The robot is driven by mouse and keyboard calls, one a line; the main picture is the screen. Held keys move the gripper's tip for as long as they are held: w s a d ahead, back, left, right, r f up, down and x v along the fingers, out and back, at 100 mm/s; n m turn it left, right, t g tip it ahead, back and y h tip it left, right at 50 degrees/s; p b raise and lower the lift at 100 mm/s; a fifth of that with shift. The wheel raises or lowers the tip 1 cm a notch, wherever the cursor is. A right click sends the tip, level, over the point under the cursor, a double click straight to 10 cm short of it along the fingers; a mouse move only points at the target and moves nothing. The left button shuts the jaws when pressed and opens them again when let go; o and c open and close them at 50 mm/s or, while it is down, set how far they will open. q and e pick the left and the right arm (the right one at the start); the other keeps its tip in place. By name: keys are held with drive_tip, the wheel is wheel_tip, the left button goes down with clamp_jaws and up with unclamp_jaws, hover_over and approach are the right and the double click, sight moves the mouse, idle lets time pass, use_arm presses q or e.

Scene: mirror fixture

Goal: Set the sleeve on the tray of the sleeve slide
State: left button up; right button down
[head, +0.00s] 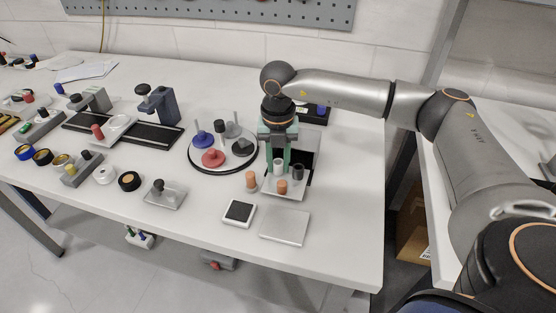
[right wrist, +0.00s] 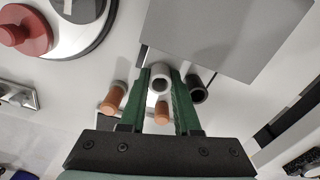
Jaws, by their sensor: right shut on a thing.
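My right gripper (head: 278,168) points down over the right part of the table. Its green fingers are shut on a white sleeve (head: 279,168), which also shows between the fingertips in the right wrist view (right wrist: 160,78). A black sleeve (head: 297,172) stands just to its right, and an orange peg (head: 283,187) is just in front. A second orange piece (head: 251,180) stands to the left. These stand on or beside a pale plate (head: 292,194). I cannot tell whether the white sleeve touches the plate, nor which part is the slide's tray. My left gripper is out of view.
A round turntable (head: 195,163) with red, blue and grey knobbed pieces is close on the left. A dark-topped square pad (head: 239,212) and a bare grey plate (head: 285,226) lie near the front edge. Several fixtures fill the left; the table's right strip is clear.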

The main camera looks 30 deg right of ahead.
drive_tip(key=shift+f, duration=0.1)
drive_tip(key=shift+f, duration=0.15)
drive_tip(key=c, duration=0.9)
unclamp_jaws()
wheel_tip(320, 180, up, 13)
drive_tip(key=shift+f, duration=0.2)
